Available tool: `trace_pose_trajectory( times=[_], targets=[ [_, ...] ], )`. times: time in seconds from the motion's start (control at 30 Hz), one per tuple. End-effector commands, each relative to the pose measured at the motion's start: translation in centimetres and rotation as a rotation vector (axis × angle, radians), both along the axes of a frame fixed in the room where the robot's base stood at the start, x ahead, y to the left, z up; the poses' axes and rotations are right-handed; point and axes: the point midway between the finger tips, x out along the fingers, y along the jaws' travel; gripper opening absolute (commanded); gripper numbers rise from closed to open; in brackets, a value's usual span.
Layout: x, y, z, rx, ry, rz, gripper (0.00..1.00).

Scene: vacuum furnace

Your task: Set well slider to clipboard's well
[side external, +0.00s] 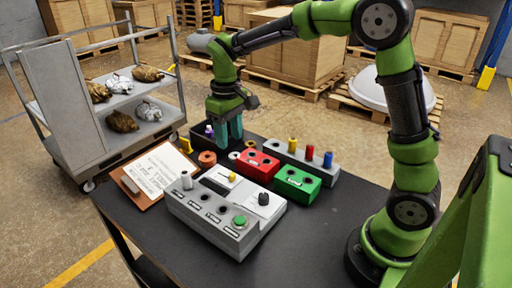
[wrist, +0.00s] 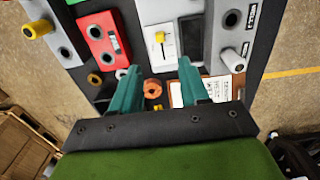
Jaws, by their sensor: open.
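A grey control box (side external: 225,213) sits on the dark table, with a row of labelled wells. A white panel with a yellow slider knob (side external: 232,177) is at its back; the knob also shows in the wrist view (wrist: 160,38). A pale cylinder (side external: 187,181) stands at the well nearest the clipboard. The clipboard (side external: 140,199) lies left of the box; its printed text is too small to read. In the wrist view, its paper (wrist: 183,97) is partly hidden behind a finger. My gripper (side external: 228,138) is open and empty above the table behind the box; its teal fingers are apart in the wrist view (wrist: 158,82).
Behind the box are a red block (side external: 257,165), a green block (side external: 297,183), an orange ring (side external: 207,158) and a grey rack (side external: 325,176) with yellow, red and blue pegs. The box also has a green button (side external: 240,221) and black knob (side external: 263,198). A cart (side external: 75,125) stands left.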

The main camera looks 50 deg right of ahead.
Motion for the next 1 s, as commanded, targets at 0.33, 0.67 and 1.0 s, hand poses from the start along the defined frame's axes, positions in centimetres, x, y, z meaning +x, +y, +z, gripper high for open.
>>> trace_pose_trajectory(
  times=[0.33,0.67,1.0],
  targets=[
    [-0.1,0.0,-7.8,0.001,0.004,-0.001,0.45],
    [0.0,0.0,-11.8,0.000,0.000,-0.001,0.45],
    [0.0,0.0,-12.1,0.001,-0.001,-0.001,0.45]
  ],
)
